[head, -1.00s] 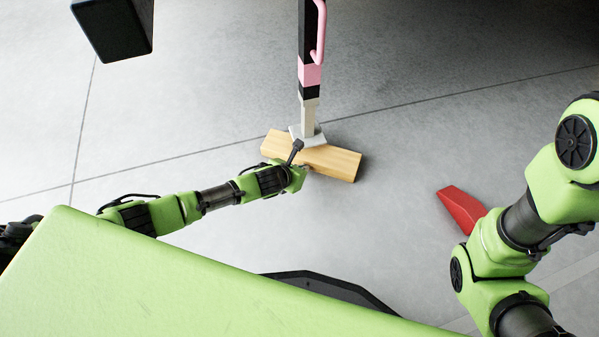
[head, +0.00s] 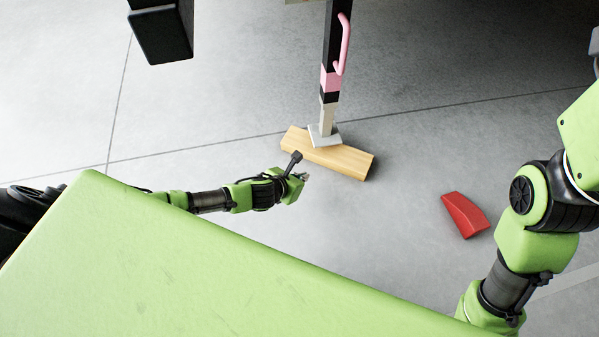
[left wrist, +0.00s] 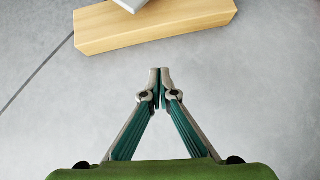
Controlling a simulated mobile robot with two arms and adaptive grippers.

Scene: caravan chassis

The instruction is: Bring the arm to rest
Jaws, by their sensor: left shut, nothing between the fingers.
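My left arm comes in from the left in the head view, behind my green body panel. Its gripper (head: 303,177) is shut and empty, a little short of the wooden block and apart from it. In the left wrist view the two fingertips (left wrist: 160,73) meet with nothing between them. The wooden block (head: 350,161) lies on the floor, and it also shows beyond the fingertips in the left wrist view (left wrist: 190,22). My right arm shows at the right edge; its gripper is out of view.
A black and pink jack leg (head: 331,78) stands with its grey foot (head: 323,137) on the block. A red wedge (head: 465,215) lies on the floor at the right. A black box-shaped part (head: 162,34) hangs at the upper left. The floor between block and wedge is clear.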

